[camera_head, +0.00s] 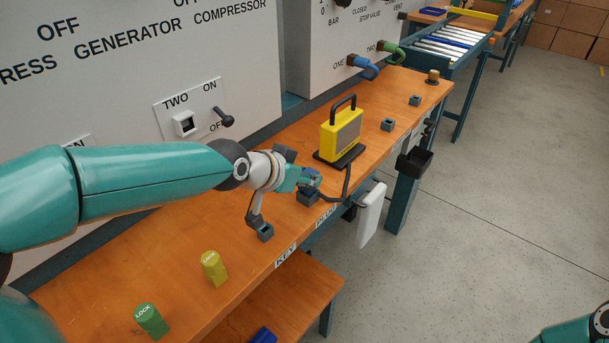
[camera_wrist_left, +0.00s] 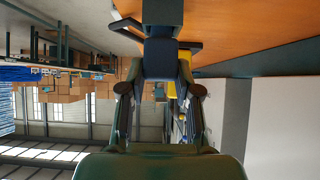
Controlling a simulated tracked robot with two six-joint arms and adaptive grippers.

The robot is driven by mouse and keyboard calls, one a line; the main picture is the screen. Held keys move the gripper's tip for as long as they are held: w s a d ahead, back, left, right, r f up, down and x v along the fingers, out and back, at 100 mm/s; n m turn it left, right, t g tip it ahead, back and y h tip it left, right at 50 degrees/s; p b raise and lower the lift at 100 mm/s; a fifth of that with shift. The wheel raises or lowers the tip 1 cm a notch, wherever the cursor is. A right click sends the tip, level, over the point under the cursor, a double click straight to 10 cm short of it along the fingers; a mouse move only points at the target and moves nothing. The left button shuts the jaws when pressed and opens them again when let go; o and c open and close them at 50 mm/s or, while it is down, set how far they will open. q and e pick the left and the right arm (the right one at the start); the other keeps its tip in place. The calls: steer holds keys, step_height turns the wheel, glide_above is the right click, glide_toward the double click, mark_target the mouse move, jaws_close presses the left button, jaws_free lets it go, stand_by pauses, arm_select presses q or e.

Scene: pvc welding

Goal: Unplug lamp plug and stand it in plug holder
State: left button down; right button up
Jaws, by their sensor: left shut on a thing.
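My left gripper (camera_head: 312,181) is shut on the dark plug, which its fingers mostly hide, over the bench's front edge near the PLUG label (camera_head: 326,215). A dark plug holder (camera_head: 307,199) shows just under the fingertips; I cannot tell whether the plug is in it or above it. In the left wrist view the gripper (camera_wrist_left: 160,75) closes on a dark block (camera_wrist_left: 160,55). The yellow lamp (camera_head: 341,130) stands upright on the bench, its dark cord (camera_head: 346,182) running to the gripper. My right gripper is out of frame.
A grey block (camera_head: 265,232) stands by the KEY label. Yellow (camera_head: 214,268) and green (camera_head: 151,321) lock blocks stand at the near left. Small dark holders (camera_head: 388,125) stand beyond the lamp. A white panel (camera_head: 371,215) hangs at the bench's front edge.

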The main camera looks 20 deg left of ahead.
arm_select(q)
steer(key=shift+f+b, duration=0.4)
steer(key=shift+f, duration=0.1)
steer(key=c, duration=0.7)
jaws_free()
steer(key=shift+c, duration=0.2)
steer(key=v, duration=1.2)
